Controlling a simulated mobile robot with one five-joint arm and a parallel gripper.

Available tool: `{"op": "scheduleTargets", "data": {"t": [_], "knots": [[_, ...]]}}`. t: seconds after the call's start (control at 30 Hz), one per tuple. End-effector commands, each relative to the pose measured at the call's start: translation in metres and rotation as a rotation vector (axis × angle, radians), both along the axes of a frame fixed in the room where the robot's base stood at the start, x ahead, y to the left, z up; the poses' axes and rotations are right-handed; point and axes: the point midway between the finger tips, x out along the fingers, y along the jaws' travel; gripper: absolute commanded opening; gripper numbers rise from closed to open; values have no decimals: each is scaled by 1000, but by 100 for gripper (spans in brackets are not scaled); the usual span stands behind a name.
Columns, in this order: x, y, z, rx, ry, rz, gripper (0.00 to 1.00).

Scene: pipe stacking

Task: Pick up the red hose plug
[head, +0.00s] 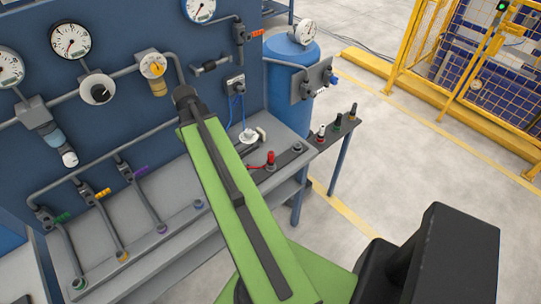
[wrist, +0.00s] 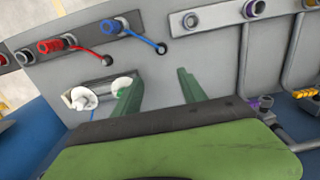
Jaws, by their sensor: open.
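The red hose plug (head: 271,158) stands upright in the dark strip along the bench's front edge, with a red hose at its base. In the wrist view the red plug (wrist: 57,45) is at the upper left, in a strip. My gripper (wrist: 158,88) has two green fingers, spread apart with nothing between them. The red plug is apart from the fingers, up and left of them in that view. In the head view my arm hides the fingers.
A blue plug (wrist: 112,25) with a blue hose is beside the red one. A white fitting (wrist: 84,98) lies on the bench near my left finger. A side strip (head: 336,130) holds several plugs. A blue tank (head: 291,75) stands behind.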

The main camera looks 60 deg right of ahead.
Motion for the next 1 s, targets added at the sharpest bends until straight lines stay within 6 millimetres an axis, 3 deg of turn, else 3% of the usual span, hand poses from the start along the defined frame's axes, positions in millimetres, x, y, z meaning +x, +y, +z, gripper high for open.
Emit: {"op": "scheduleTargets", "data": {"t": [0.03,0.1,0.2,0.3,0.43,0.67,1.0], "knots": [[-23,-47,16,0,0,-61,49],[-59,-99,24,0,0,-124,49],[-107,-155,33,1,0,-197,49],[-144,-188,38,1,0,-244,49],[-167,-206,40,1,0,-271,49],[-169,-207,30,0,0,-273,49],[-169,-207,-38,0,0,-274,49]]}}
